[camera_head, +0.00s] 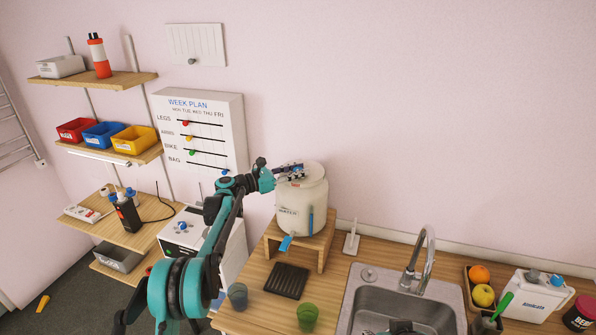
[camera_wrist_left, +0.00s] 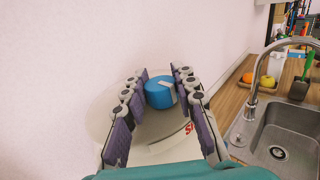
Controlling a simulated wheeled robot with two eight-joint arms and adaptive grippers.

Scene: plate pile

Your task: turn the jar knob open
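The white water jar (camera_head: 295,210) stands upright on a small wooden stand by the wall, with a blue strip on its front. Its blue knob (camera_wrist_left: 160,94), with a pale mark on top, shows clearly in the left wrist view. My left gripper (camera_head: 290,170) is over the jar's lid. In the left wrist view my left gripper (camera_wrist_left: 163,76) has its padded fingers apart, one on each side of the knob. I cannot tell whether they touch it. In the head view the gripper mostly hides the knob.
A wooden stand (camera_head: 329,246) carries the jar. A dark ribbed tray (camera_head: 287,280), a blue cup (camera_head: 237,296) and a green cup (camera_head: 307,316) are in front. The sink (camera_head: 360,300) and tap (camera_head: 428,258) are to the right. A week-plan board (camera_head: 235,120) is behind left.

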